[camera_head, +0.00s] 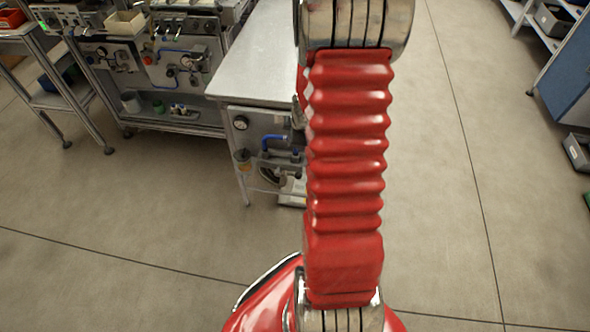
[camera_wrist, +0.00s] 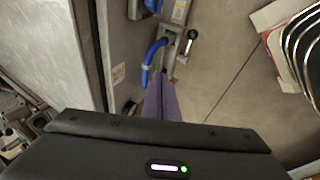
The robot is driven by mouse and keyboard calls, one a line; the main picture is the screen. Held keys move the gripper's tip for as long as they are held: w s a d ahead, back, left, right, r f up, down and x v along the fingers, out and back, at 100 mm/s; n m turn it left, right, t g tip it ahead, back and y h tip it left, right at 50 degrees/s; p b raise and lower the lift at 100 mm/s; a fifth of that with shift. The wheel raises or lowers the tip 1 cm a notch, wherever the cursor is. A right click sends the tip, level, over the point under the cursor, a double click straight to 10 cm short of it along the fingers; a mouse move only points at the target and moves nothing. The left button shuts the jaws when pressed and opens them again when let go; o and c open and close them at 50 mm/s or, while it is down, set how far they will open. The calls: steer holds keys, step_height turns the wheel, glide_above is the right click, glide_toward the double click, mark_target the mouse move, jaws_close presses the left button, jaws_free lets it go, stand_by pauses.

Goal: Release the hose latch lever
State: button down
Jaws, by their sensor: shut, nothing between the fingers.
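The blue hose (camera_wrist: 150,60) bends beside a side panel in the wrist view. It also shows as a blue bend in the head view (camera_head: 268,141), on the front panel of the metal-topped bench. A lever with a black ball knob (camera_wrist: 192,34) stands just right of the hose in the wrist view. I cannot make out the lever clearly in the head view, where my arm covers part of the panel. My gripper (camera_wrist: 160,76) is shut, its purple-grey fingers pointing toward the hose fitting. It overlaps the fitting's lower end in the picture; I cannot tell whether it touches.
The bench's flat metal top (camera_head: 262,50) lies left of my arm. A round gauge (camera_head: 240,122) is on its panel. Another equipment bench (camera_head: 165,70) stands at the far left, and a blue cabinet (camera_head: 572,80) at the right. The floor between is open.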

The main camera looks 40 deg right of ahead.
steer(key=s+f+n+g+y, duration=0.1)
steer(key=s+f+y, duration=0.1)
steer(key=f, duration=0.4)
steer(key=shift+s+a+f, duration=0.2)
steer(key=shift+s+a, duration=0.2)
steer(key=shift+s, duration=0.4)
steer(key=shift+f, duration=0.1)
glide_above(294, 175)
steer(key=s+a, duration=0.1)
steer(key=s, duration=0.1)
step_height(294, 175, down, 11)
steer(key=shift+w+d+f, duration=0.15)
steer(key=shift+d+f, duration=0.3)
steer(key=shift+f, duration=0.3)
